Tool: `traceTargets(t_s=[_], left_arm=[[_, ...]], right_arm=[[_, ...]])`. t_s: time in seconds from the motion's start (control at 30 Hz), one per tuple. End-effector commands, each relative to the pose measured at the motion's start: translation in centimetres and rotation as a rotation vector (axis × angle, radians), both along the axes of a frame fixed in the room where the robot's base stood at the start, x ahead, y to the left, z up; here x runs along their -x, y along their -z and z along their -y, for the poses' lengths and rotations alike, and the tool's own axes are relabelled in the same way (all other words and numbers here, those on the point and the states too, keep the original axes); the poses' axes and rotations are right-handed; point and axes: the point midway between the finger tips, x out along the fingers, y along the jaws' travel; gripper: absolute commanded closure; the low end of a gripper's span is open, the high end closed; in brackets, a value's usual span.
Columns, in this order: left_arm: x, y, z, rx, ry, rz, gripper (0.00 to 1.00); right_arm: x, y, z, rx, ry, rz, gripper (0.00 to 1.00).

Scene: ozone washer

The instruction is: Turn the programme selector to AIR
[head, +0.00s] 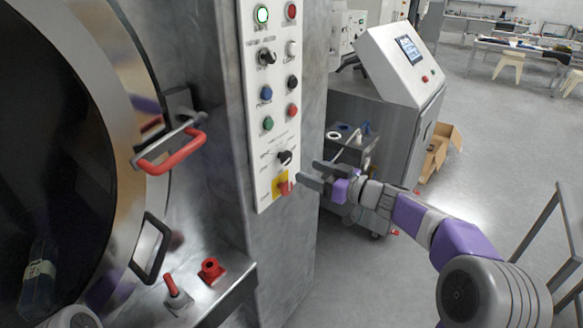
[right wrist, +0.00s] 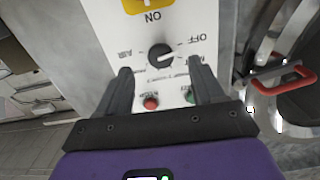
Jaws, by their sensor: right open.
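The programme selector is a black rotary knob (head: 285,157) low on the white control panel (head: 262,90), above a yellow plate with a red switch (head: 282,186). In the right wrist view the selector (right wrist: 160,55) appears upside down, with AIR printed to its left and OFF to its right. I cannot clearly read which mark its pointer is on. My right gripper (head: 308,174) is open and empty in front of the panel's lower right edge. In the right wrist view its fingers (right wrist: 163,75) are on either side of the knob in the picture, apparently short of it. My left gripper is not seen.
Another black knob (head: 267,57) and several buttons sit higher on the panel. The washer door's red handle (head: 172,152) sticks out at left. A red lever (head: 174,288) stands on the ledge below. A grey cabinet with a screen (head: 404,65) stands behind my right arm.

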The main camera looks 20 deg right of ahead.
Motion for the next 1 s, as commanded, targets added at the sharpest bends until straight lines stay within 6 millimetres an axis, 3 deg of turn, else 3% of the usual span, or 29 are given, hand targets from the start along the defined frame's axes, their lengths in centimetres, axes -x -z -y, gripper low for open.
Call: traceTargets(t_s=[0.13,0.6,0.93,1.0], left_arm=[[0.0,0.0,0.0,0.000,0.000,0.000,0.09],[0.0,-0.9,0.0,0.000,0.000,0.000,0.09],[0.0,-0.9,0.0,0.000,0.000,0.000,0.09],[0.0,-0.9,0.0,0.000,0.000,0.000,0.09]], right_arm=[[-0.6,-1.6,-0.2,0.005,-0.001,0.061,0.32],[-5.5,-1.5,-4.2,0.005,-0.001,0.057,0.32],[-5.8,-1.4,-4.4,0.005,0.001,0.056,0.32],[-5.8,-1.4,-4.4,0.004,0.001,0.055,0.43]])
